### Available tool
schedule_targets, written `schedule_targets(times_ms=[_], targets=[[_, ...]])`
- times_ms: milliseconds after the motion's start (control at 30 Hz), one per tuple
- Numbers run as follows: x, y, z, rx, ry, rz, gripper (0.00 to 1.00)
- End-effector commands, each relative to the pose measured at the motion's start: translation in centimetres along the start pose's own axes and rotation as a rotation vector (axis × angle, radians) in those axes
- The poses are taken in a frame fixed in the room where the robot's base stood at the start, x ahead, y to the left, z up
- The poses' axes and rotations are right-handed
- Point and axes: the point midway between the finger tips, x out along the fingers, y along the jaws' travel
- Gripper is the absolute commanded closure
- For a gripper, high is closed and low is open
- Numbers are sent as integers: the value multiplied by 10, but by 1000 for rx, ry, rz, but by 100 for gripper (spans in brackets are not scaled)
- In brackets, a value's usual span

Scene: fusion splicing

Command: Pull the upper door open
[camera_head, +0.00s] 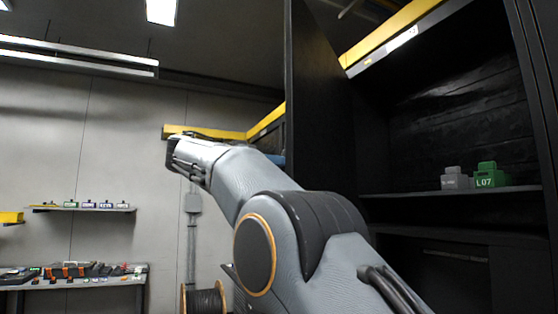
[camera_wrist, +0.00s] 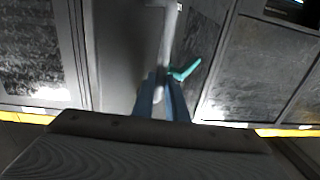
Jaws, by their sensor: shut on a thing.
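The upper door (camera_head: 320,110) is a tall dark panel in the head view. It stands swung out from the black cabinet, and the inside shows to its right. In the wrist view, my gripper (camera_wrist: 163,77) has its blue fingers closed around a pale bar-like handle (camera_wrist: 169,38). The dark panel behind the handle (camera_wrist: 120,50) appears to be the door's face. In the head view my forearm and the door hide the grip; only a bit of blue shows beside the door's edge.
Inside the cabinet, a green box marked L07 (camera_head: 487,175) and a grey box (camera_head: 455,179) stand on a shelf (camera_head: 450,192). At left are a wall shelf (camera_head: 85,209) and a bench (camera_head: 75,284) with small parts. A cable spool (camera_head: 204,300) stands low beside my arm.

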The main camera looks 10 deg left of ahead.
Motion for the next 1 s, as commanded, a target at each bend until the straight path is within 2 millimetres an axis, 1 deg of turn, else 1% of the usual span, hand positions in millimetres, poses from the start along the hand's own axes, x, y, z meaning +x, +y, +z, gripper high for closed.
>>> schedule_targets(times_ms=[33, 133, 167, 200, 267, 533, 633, 900, 1000], targets=[[5, -3, 5, -7, -2, 0, 100], [4, -3, 5, -8, -3, -1, 100], [4, -3, 5, -8, -3, -1, 86], [4, -3, 5, -8, -2, -1, 79], [3, -3, 4, -7, -2, -1, 69], [-7, -3, 2, -3, -1, -11, 69], [-15, -3, 2, -2, -1, -13, 69], [-56, -3, 3, -2, -2, -9, 69], [-68, -3, 1, -2, -1, -8, 69]])
